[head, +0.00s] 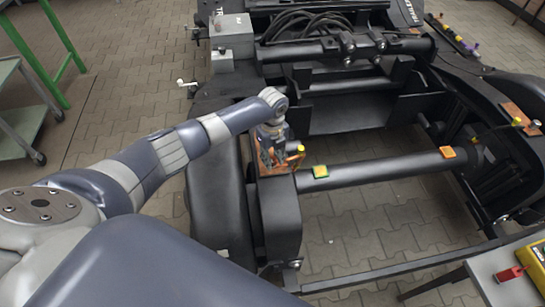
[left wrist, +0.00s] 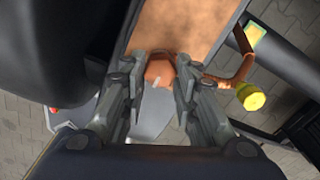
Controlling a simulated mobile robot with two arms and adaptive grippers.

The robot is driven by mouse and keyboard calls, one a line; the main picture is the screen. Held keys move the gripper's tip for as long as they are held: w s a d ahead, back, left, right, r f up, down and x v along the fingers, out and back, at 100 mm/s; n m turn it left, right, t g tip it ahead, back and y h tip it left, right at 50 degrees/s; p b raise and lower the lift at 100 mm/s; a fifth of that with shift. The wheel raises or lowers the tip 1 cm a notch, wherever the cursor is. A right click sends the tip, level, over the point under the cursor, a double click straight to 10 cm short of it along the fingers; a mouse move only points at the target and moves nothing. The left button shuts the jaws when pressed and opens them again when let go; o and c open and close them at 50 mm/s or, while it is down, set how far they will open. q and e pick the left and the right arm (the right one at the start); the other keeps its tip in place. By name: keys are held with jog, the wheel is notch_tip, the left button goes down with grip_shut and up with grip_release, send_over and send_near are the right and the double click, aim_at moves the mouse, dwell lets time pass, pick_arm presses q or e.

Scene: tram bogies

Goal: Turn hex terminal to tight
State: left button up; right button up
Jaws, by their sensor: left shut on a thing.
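The hex terminal (left wrist: 160,69) is a copper-coloured piece at the edge of a copper plate (left wrist: 185,22) in the left wrist view. A white mark shows on it. My left gripper (left wrist: 161,80) is shut on it, one finger on each side; it also shows in the head view (head: 272,158), pointing down over the plate on the dark bogie frame. There the fingers mostly hide the terminal. A copper lead with a yellow end (left wrist: 251,97) runs out to the right of the terminal. My right gripper is in neither view.
A grey box (head: 231,36) stands behind. A table (head: 490,287) with a yellow device is at lower right. Paved floor lies left.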

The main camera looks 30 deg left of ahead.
aim_at(273, 159)
pick_arm(q)
jog(key=o, duration=1.1)
jog(key=shift+c, duration=0.2)
jog(key=shift+r, duration=0.5)
notch_tip(273, 159, up, 11)
